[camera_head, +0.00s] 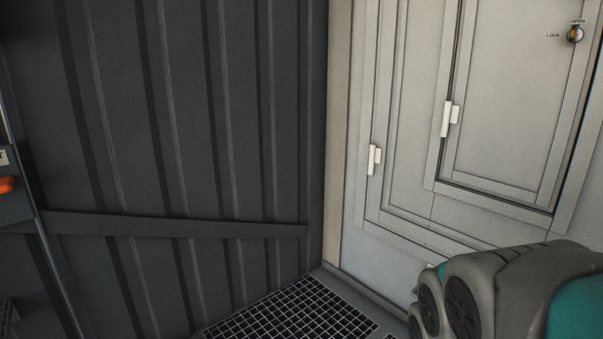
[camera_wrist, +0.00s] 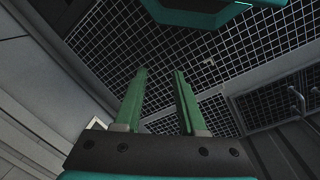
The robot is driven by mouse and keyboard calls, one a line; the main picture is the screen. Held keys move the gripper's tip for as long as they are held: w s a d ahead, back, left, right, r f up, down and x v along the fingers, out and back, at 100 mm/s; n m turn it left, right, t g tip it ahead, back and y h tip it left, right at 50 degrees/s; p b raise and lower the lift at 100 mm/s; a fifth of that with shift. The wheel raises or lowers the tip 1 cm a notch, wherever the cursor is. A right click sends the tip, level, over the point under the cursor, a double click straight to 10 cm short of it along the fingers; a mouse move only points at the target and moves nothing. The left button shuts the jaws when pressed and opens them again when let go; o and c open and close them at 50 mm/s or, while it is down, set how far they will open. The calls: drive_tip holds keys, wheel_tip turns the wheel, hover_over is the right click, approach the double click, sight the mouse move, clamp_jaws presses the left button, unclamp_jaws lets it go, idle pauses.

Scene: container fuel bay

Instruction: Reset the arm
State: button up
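My gripper (camera_wrist: 160,98) shows in the wrist view, with two green fingers standing apart on a dark mount. Nothing is between the fingers; past them is the floor grating. The gripper does not show in the head view. There, grey and teal links of my arm (camera_head: 510,290) fill the lower right corner.
A light grey cabinet door (camera_head: 510,110) with white hinges and a lock knob (camera_head: 575,34) stands at the right. A dark corrugated wall (camera_head: 180,120) with a horizontal rail (camera_head: 180,226) fills the left. Black floor grating (camera_head: 300,312) lies below. An orange object (camera_head: 6,185) shows at the left edge.

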drive_tip(key=s+a+f+g+y, duration=0.1)
drive_tip(key=s+a+f+g, duration=0.2)
drive_tip(key=s, duration=0.5)
wheel_tip(320, 180, up, 15)
drive_tip(key=t+p, duration=0.1)
drive_tip(key=p, duration=1.3)
drive_tip(key=shift+w+a+r+p, duration=0.15)
drive_tip(key=shift+w+r+p, duration=0.05)
drive_tip(key=shift+w+p, duration=0.1)
drive_tip(key=shift+r, duration=0.1)
